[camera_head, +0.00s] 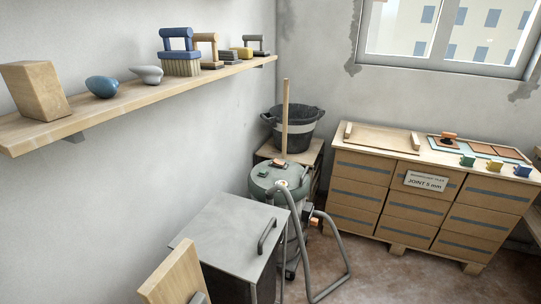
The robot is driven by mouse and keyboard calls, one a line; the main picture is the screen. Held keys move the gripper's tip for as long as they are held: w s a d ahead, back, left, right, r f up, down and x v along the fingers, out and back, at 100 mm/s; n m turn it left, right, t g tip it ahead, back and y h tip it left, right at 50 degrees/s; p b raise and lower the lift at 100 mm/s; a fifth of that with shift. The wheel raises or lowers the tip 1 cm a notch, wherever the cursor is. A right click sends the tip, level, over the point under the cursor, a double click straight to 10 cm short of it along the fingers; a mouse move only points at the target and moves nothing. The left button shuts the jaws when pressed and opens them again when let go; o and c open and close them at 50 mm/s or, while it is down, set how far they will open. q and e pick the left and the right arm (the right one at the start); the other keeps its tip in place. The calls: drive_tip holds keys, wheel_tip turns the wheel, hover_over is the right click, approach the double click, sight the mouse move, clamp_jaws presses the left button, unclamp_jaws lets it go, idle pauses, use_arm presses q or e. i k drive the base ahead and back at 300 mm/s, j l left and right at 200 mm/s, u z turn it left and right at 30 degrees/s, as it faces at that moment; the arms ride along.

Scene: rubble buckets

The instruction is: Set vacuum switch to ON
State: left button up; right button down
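The vacuum (262,185) is a green canister with a grey body, standing on the floor by the wall, behind a grey metal cabinet that hides part of it. A grey hose or tube (296,220) comes from its top and bends down to the floor. Neither of my grippers is in view.
The grey cabinet (222,227) with a handle stands in front of the vacuum. A black bucket (299,132) stands behind it. A wall shelf (140,98) with tools runs along the left.

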sight(276, 161)
drive_tip(key=i+l+u, duration=0.45)
drive_tip(key=l, duration=0.35)
drive_tip(key=i+l+u, duration=0.2)
drive_tip(key=l, duration=0.2)
drive_tip(key=i+l+u, duration=0.2)
drive_tip(key=l, duration=0.25)
drive_tip(key=l+u, duration=0.2)
drive_tip(key=l, duration=0.25)
drive_tip(key=l+u, duration=0.25)
drive_tip(key=l, duration=0.25)
drive_tip(key=i, duration=0.05)
